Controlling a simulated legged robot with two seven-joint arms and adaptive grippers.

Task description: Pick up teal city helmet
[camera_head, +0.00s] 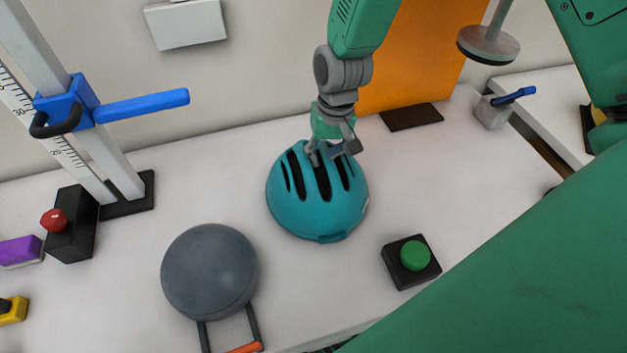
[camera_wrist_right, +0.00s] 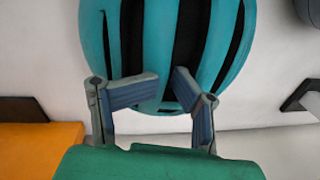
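The teal city helmet (camera_head: 318,200) sits dome up on the white table, with dark vent slots running over its top. My right gripper (camera_head: 332,152) reaches in from the top of the head view to the helmet's far upper side. In the right wrist view its two fingers (camera_wrist_right: 167,78) angle inward, tips close on either side of a teal rib between two slots of the helmet (camera_wrist_right: 162,50). They look shut on that rib; the exact contact is partly hidden in the slots. My left gripper is not in view.
A grey dome-shaped object (camera_head: 210,268) stands left of the helmet, and a green button on a black base (camera_head: 414,255) to the right. A measuring post with a blue clamp (camera_head: 70,100) stands at left. An orange panel (camera_head: 410,55) rises behind.

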